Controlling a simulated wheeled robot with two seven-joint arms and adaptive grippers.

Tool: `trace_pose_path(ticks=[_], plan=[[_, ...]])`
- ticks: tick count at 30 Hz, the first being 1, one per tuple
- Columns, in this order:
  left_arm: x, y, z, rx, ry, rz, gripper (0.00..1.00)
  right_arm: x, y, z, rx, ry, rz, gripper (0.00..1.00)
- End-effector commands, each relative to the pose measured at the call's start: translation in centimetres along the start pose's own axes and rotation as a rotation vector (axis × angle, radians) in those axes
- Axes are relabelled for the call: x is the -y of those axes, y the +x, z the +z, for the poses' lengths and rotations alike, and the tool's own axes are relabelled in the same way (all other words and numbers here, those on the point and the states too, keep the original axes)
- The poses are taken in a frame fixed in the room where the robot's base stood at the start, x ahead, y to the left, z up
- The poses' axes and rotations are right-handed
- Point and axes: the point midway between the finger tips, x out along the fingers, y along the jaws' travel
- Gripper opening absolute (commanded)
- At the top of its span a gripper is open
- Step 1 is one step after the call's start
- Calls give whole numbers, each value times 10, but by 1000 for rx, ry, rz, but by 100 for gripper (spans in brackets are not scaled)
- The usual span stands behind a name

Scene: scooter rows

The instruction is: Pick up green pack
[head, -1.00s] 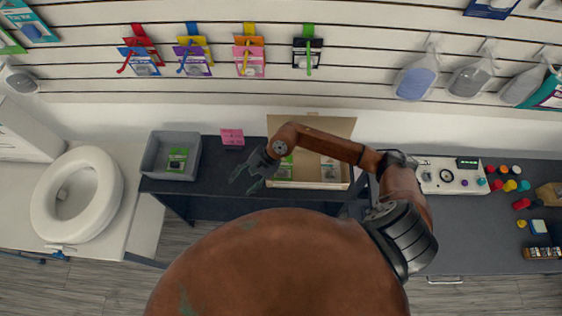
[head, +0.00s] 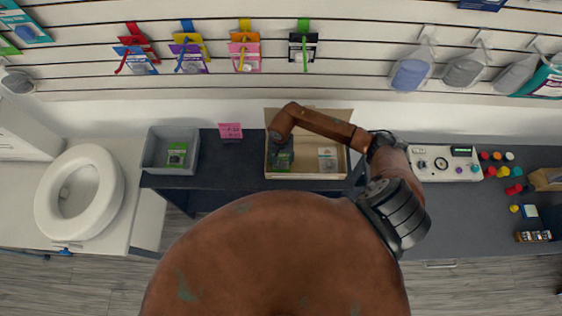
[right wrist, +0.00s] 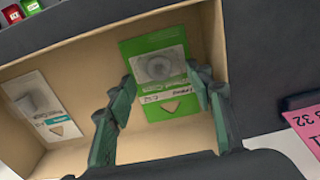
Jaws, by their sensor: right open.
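A green pack (head: 284,161) lies in the shallow cardboard box (head: 306,176) on the dark counter. It shows largely unobstructed in the right wrist view (right wrist: 156,73), flat on the box floor with a clear blister window. My right gripper (head: 281,148) is above it, pointing down into the box. In the right wrist view my right gripper (right wrist: 162,82) is open, its green fingers on both sides of the pack; I cannot tell if they touch it. Another green pack (head: 177,152) lies in the grey bin (head: 153,160). My left gripper is not in view.
A white pack (head: 327,158) lies in the same box, right of the green one. A pink tag (head: 230,131) stands behind the counter between bin and box. A white control panel (head: 443,165) is to the right. The box walls surround the gripper.

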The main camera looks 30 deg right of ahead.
Motion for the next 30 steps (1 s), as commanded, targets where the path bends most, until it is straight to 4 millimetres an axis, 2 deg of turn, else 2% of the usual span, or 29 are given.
trace_pose_path(ticks=[8,23,30], plan=[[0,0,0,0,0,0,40,0,6,0,0,-1,1,48],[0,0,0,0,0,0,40,1,5,0,1,-2,0,15],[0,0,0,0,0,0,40,1,4,0,0,-2,-1,14]])
